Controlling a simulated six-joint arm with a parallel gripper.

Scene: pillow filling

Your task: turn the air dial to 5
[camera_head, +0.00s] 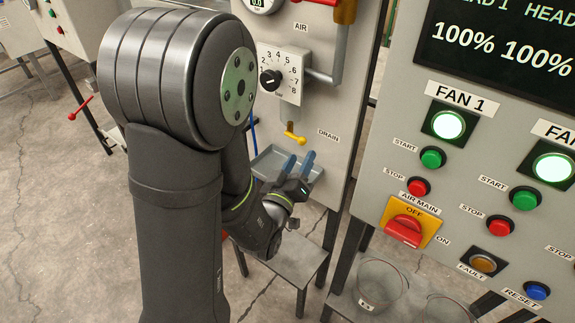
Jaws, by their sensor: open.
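The air dial (270,80) is a black round knob on a pale plate with numbers around it, under the AIR label. The 5 stands at the upper right of the knob. A small light mark shows on the knob's left side, but I cannot tell exactly which number it points at. My arm rises at the left, close to the plate's left edge in the picture.
A yellow drain valve (295,134) lies between dial and gripper. A metal tray (270,163) is behind the fingers. A grey pipe (338,50) runs right of the dial. A control panel with a red AIR MAIN switch (405,230) stands at the right.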

